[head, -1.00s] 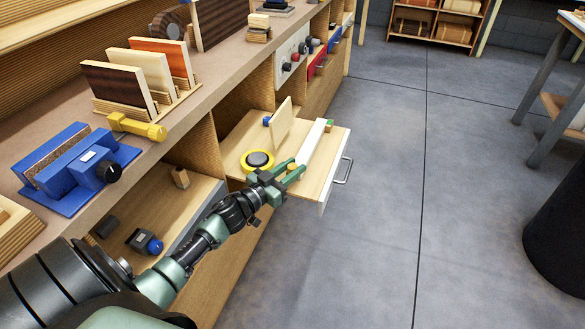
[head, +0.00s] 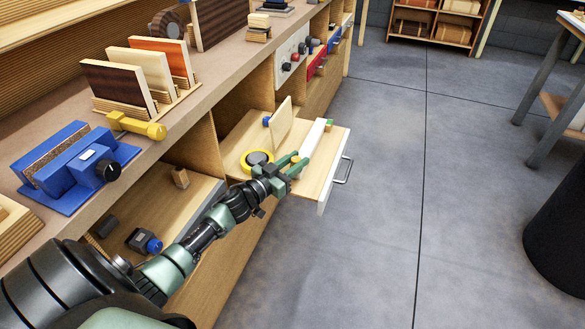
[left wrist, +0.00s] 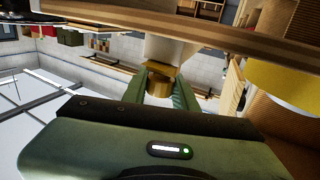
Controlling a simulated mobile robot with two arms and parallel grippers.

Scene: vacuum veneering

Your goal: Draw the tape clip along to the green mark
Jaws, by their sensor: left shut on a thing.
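The tape clip, a small gold-yellow piece (head: 295,159), sits at the near end of the white strip (head: 314,138) on the pulled-out shelf. My left gripper (head: 294,163) is shut on it. In the left wrist view the gold clip (left wrist: 160,86) is between the two green fingers (left wrist: 160,92), below a pale part. The green mark (head: 329,125) is at the far end of the white strip, apart from the clip. My right gripper is out of view.
The pulled-out shelf (head: 318,178) also carries a yellow ring with a dark centre (head: 257,160) and an upright wooden board (head: 280,122) left of the strip. A metal handle (head: 343,170) is on its right edge. Open floor lies to the right.

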